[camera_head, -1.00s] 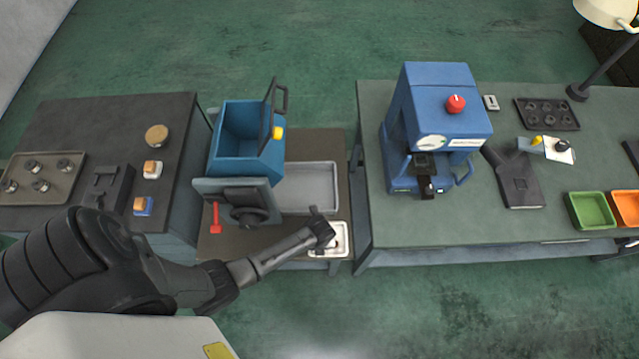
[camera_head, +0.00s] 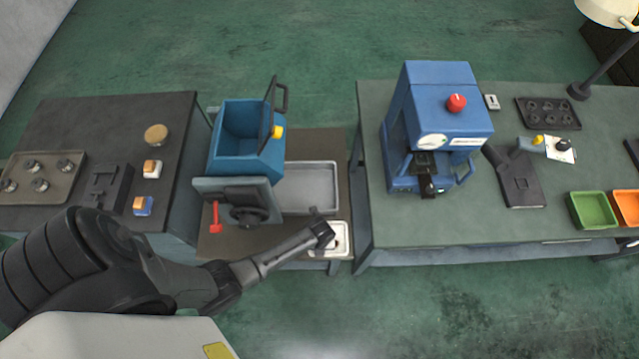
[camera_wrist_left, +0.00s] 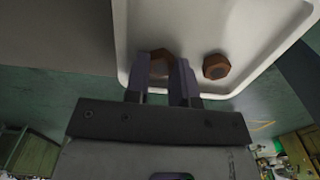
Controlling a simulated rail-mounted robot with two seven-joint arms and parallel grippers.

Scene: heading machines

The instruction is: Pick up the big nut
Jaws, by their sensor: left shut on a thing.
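The big nut (camera_wrist_left: 160,63) is a brown, six-sided piece with a grey middle, seen in the left wrist view. My left gripper (camera_wrist_left: 162,77) is shut on it, a finger on each side, and the fingers cover part of it. It is at the small white tray (camera_wrist_left: 200,18), near the rim; whether it touches the tray floor I cannot tell. In the head view my left gripper (camera_head: 322,236) is over the small white tray (camera_head: 343,241), and hides the nut. My right gripper is in neither view.
A similar brown nut (camera_wrist_left: 216,66) lies in the white tray right of the gripper. In the head view a grey tray (camera_head: 310,187) lies behind, with a blue machine (camera_head: 240,150) to its left. A blue press (camera_head: 440,110) stands on the right table.

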